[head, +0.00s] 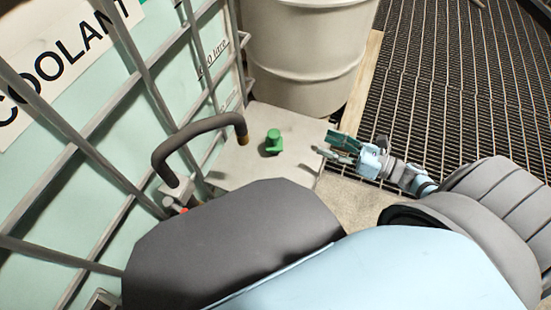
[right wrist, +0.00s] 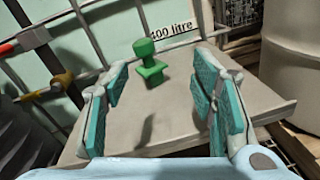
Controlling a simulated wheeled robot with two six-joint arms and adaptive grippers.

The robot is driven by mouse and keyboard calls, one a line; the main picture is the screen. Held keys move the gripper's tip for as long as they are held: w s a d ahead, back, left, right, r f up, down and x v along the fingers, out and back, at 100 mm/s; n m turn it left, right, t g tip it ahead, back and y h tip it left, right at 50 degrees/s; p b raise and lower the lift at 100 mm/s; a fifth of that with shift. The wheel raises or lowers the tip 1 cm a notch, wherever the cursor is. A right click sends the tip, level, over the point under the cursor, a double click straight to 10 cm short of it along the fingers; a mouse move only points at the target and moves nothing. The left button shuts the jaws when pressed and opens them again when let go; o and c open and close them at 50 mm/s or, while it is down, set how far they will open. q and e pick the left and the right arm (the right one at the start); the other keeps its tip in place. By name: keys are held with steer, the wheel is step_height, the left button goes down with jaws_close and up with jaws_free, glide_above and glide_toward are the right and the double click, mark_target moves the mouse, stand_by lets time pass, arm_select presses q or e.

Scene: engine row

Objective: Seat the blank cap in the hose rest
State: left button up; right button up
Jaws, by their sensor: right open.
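A small green piece, which looks like the blank cap (head: 273,140), stands upright on a pale grey plate (head: 235,170). It has a round knob top and a wider foot. In the right wrist view the same green cap (right wrist: 149,62) is beyond my fingertips, between them and left of centre. My right gripper (head: 341,147) is open and empty, to the right of the cap in the head view and apart from it. Its teal finger pads (right wrist: 163,95) show in the right wrist view. I cannot make out a separate hose rest. My left gripper is not in view.
A dark hose (head: 195,132) with a brass end (head: 242,136) bends from a valve on the caged coolant tank (head: 60,150), left of the cap. A cream drum (head: 308,50) stands behind the plate. Metal grating (head: 450,80) lies to the right.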

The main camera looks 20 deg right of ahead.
steer(key=n+y, duration=0.1)
steer(key=a+n+g+b, duration=0.1)
steer(key=n, duration=0.1)
steer(key=w+a+f+n+y, duration=0.1)
steer(key=n, duration=0.1)
steer(key=shift+w+a+g+y, duration=0.1)
steer(key=shift+g+y, duration=0.2)
steer(key=shift+g, duration=0.1)
glide_toward(272, 135)
steer(key=shift+n, duration=0.3)
steer(key=x, duration=0.4)
steer(key=shift+w+f, duration=0.15)
steer(key=shift+w, duration=0.2)
steer(key=w+a, duration=0.1)
steer(key=w, duration=0.1)
steer(key=w+a+f+b, duration=0.1)
steer(key=w+a, duration=0.1)
steer(key=shift+a, duration=0.15)
steer(key=shift+w+a, duration=0.2)
steer(key=shift+a, duration=0.1)
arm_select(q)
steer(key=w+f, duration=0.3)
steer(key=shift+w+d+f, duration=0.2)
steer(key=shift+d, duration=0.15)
arm_select(e)
jaws_close()
